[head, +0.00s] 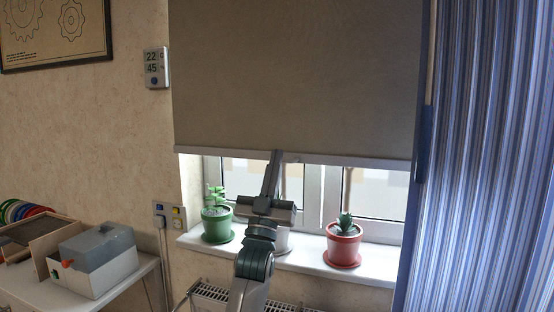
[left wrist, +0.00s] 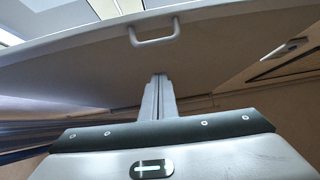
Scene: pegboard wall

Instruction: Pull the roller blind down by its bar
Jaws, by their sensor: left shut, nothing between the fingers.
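The roller blind (head: 300,75) is a grey-brown sheet hanging over most of the window. Its pale bar (head: 350,160) runs along the lower edge, above the sill. In the left wrist view a small white loop handle (left wrist: 155,41) sticks out near the bar. My left gripper (head: 277,154) points up in front of the window, its fingertips overlapping the bar in the head view. In the left wrist view its fingers (left wrist: 159,80) are together and empty, below the handle in the picture. My right gripper is not in view.
A green pot (head: 217,223) and a red pot (head: 343,246) with plants stand on the white sill (head: 300,260), either side of my arm. A blue striped curtain (head: 480,150) hangs at the right. A lidded box (head: 105,275) sits on the left table.

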